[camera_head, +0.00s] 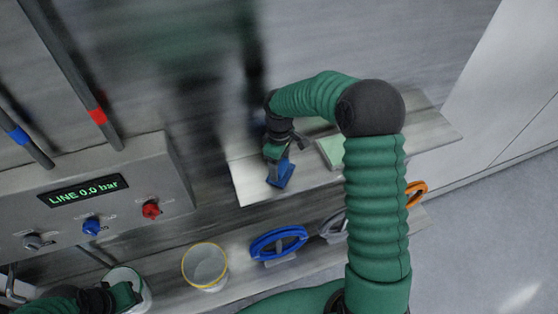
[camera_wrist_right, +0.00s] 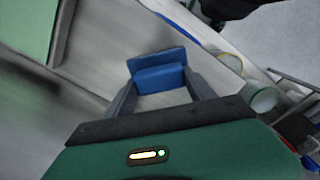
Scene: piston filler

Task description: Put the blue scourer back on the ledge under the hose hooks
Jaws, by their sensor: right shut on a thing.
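The blue scourer (camera_head: 281,176) is held in my right gripper (camera_head: 278,160), over the pale metal ledge (camera_head: 250,184) in the head view. In the right wrist view the scourer (camera_wrist_right: 157,70) sits between the two finger tips (camera_wrist_right: 160,92), which are shut on it. I cannot tell whether the scourer touches the ledge. Hose coils hang along the strip beside it: a blue one (camera_head: 278,243), a grey one (camera_head: 333,228) and an orange one (camera_head: 416,193) partly behind my right arm. My left gripper (camera_head: 127,295) is at the bottom left, by a pale cup; its jaws are unclear.
A light green pad (camera_head: 331,150) lies on the ledge near the scourer; it also shows in the wrist view (camera_wrist_right: 25,25). A yellow-rimmed white container (camera_head: 205,266) and the pale cup (camera_head: 142,284) stand below. A control box (camera_head: 90,195) reads "LINE 0.0 bar".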

